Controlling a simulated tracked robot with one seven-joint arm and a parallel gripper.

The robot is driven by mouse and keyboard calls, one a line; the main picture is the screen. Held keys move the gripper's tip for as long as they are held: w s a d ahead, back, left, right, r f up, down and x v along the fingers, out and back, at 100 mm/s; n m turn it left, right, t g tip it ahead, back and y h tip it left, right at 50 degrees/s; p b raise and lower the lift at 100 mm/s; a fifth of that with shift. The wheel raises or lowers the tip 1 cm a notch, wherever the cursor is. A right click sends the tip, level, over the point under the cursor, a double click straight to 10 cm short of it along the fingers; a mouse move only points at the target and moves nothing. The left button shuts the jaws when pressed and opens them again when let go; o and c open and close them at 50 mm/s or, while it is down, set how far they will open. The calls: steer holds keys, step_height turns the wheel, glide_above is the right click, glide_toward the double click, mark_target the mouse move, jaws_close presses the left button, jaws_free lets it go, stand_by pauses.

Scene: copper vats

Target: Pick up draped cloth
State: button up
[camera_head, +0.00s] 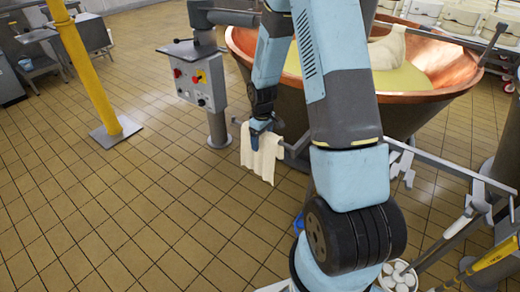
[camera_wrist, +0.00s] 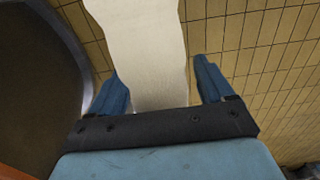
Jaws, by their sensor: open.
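The draped cloth (camera_head: 262,156) is cream-white and hangs down over a rail (camera_head: 296,148) beside the copper vat in the head view. My gripper (camera_head: 261,127) is at the cloth's upper part, partly in front of it. In the wrist view the cloth (camera_wrist: 147,50) runs down the picture between the two blue fingers of my gripper (camera_wrist: 163,88). The fingers are apart, with a clear gap between the cloth and the right finger. The left finger is close to the cloth's edge; I cannot tell whether they touch. The cloth's near end is hidden behind the gripper's palm.
The copper vat (camera_head: 440,103) with pale yellow contents stands right behind my arm. A control box (camera_head: 201,80) on a post stands to the left. A yellow pole (camera_head: 84,62) rises farther left. Tiled floor (camera_head: 110,220) is free at the left. Metal rails (camera_head: 450,172) run at the right.

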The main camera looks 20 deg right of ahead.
steer(key=c, duration=1.1)
steer(key=shift+r, duration=0.1)
steer(key=shift+c, duration=0.2)
